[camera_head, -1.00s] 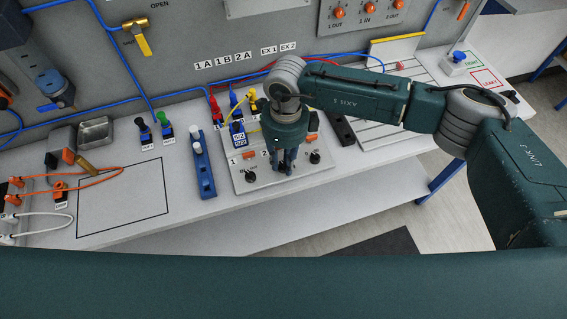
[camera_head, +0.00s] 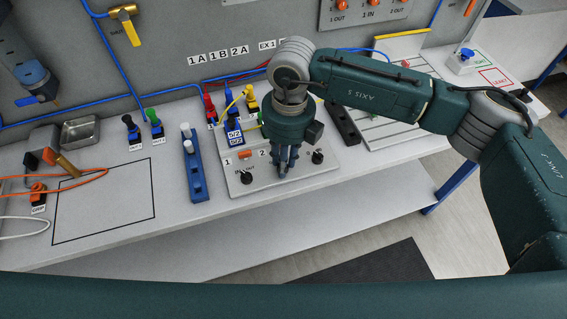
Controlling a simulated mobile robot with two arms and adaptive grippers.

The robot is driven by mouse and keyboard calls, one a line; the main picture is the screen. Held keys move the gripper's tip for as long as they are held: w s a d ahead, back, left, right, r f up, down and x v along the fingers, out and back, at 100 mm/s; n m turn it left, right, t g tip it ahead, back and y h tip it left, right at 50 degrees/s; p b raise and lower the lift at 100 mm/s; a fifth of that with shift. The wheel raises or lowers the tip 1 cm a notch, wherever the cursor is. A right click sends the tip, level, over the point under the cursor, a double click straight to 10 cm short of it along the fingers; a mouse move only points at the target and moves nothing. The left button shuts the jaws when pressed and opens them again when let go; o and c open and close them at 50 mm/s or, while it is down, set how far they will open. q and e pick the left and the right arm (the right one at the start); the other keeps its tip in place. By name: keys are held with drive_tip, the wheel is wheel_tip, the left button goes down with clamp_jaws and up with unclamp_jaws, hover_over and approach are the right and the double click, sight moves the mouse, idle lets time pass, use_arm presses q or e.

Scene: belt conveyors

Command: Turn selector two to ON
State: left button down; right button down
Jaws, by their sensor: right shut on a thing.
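The selector panel (camera_head: 250,188) is a light plate lying on the bench, marked 1 and 2. Selector one (camera_head: 246,178) is a black knob at its left, and another black knob (camera_head: 317,157) sits at its right. My right gripper (camera_head: 283,172) points down over the middle of the panel, below the label 2, with its fingers together. It is shut on selector two, which the fingers hide, so I cannot read its position. My left gripper is not in view.
A blue rack (camera_head: 194,178) with white tops stands left of the panel. Colored plugs (camera_head: 229,104) and cables stand behind it. A black bar (camera_head: 343,123) lies to the right. The outlined area (camera_head: 110,205) on the bench is bare.

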drive_tip(key=shift+w+r+m, duration=0.1)
drive_tip(key=shift+m, duration=0.2)
drive_tip(key=c, duration=1.5)
unclamp_jaws()
drive_tip(key=r, duration=1.2)
drive_tip(key=shift+w+d, duration=0.1)
drive_tip(key=shift+d, duration=0.25)
